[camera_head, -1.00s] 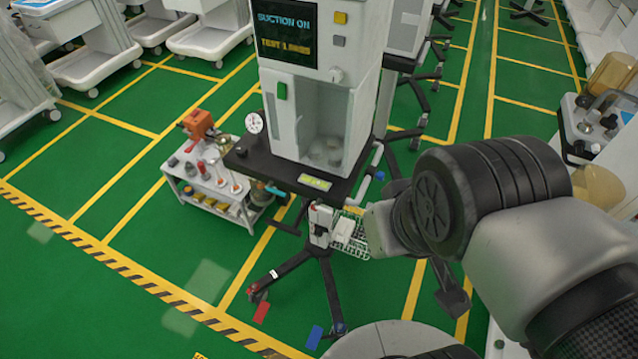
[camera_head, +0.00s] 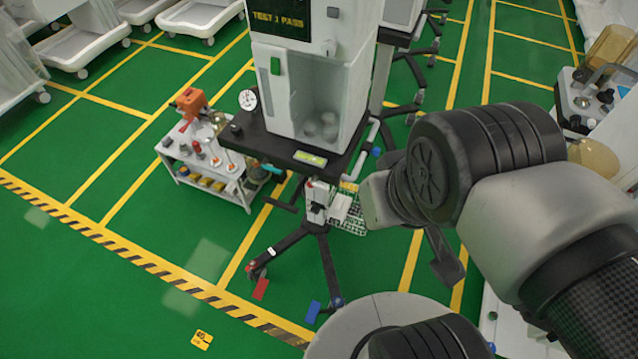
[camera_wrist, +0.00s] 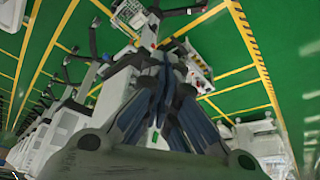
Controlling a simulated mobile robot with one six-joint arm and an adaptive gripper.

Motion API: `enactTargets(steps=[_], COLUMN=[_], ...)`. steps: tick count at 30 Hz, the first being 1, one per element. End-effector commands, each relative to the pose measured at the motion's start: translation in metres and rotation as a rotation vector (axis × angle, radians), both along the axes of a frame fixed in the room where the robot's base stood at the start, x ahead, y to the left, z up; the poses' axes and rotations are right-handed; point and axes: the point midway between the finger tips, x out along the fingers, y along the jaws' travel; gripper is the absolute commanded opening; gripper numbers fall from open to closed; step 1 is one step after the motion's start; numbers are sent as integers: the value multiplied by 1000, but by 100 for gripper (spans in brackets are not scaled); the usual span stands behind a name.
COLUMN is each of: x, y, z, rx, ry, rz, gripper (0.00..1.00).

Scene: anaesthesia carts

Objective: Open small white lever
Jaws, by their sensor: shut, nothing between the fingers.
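A grey-white suction machine (camera_head: 305,110) stands on a black tabletop (camera_head: 270,148) on a wheeled stand. A white bent pipe or handle (camera_head: 367,143) is at the tabletop's right side. A small white fitting with a black part (camera_head: 317,200) is on the post below the top. I cannot tell which piece is the small white lever. My gripper (camera_wrist: 168,65) is shut and empty in the wrist view, its dark fingers together in front of the machine's stand. In the head view my arm hides the gripper. Contact with anything cannot be made out.
A wire basket (camera_head: 351,218) hangs on the post, close to my arm in the picture. A low trolley with instruments (camera_head: 205,165) stands left of the stand. The stand's dark legs (camera_head: 328,270) spread over the green floor. Open floor lies at the front left.

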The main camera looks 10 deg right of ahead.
Motion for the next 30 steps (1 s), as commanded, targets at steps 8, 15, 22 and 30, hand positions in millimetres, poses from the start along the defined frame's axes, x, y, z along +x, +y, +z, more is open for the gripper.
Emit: enactTargets(steps=[8,15,22,30], x=[0,9,36,82], y=[0,-6,-18,-21], z=[0,-19,-54,-99], rx=[-1,-106,-365,-732], ry=[2,163,447,713], rz=[1,88,278,522], gripper=[4,20,35,53])
